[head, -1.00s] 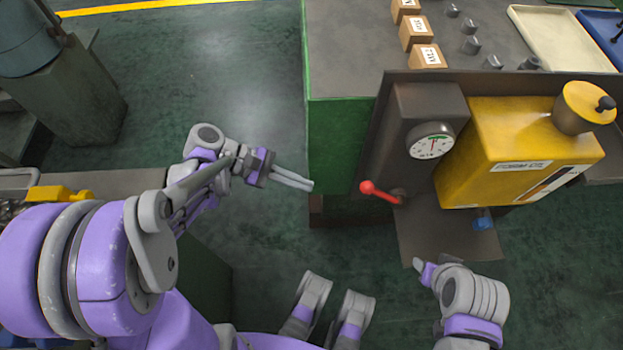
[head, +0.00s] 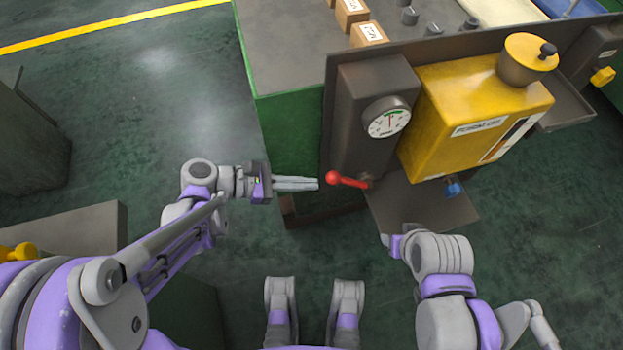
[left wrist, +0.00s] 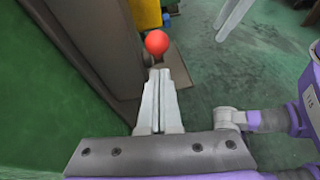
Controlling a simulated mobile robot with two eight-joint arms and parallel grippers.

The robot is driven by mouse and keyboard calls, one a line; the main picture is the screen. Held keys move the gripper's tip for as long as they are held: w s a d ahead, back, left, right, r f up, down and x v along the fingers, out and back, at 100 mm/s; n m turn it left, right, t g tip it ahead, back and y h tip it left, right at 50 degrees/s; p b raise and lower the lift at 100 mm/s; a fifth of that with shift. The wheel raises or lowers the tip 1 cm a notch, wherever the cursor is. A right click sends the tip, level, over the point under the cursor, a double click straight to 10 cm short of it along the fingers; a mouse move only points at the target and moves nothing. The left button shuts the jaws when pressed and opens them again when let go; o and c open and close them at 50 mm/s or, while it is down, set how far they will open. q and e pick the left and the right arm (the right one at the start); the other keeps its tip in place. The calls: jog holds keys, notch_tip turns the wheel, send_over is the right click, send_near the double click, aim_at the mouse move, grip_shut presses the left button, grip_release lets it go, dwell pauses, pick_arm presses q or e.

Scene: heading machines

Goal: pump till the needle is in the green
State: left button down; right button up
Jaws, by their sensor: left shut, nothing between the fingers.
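The pump lever (head: 349,181), red with a ball knob, sticks out to the left from the dark pump body (head: 370,80). The round white gauge (head: 387,117) above it has a green mark near its top; the needle is too small to read surely. My left gripper (head: 317,184) is shut and empty, its tips just left of the red knob in the head view. In the left wrist view the red knob (left wrist: 157,42) is just beyond the shut fingertips (left wrist: 160,72), apart from them. My right gripper (head: 384,239) is at the lower middle, its fingers mostly hidden.
A yellow oil tank (head: 470,110) with a label stands right of the pump. A grey drip plate (head: 425,210) with a blue plug lies below. The green bench (head: 285,130) is left of the pump. Open green floor lies in front.

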pick_arm(q)
jog(key=shift+w+d+r, duration=0.15)
jog(key=shift+d+r, duration=0.2)
jog(key=shift+d, duration=0.35)
pick_arm(e)
jog(key=shift+r, duration=0.1)
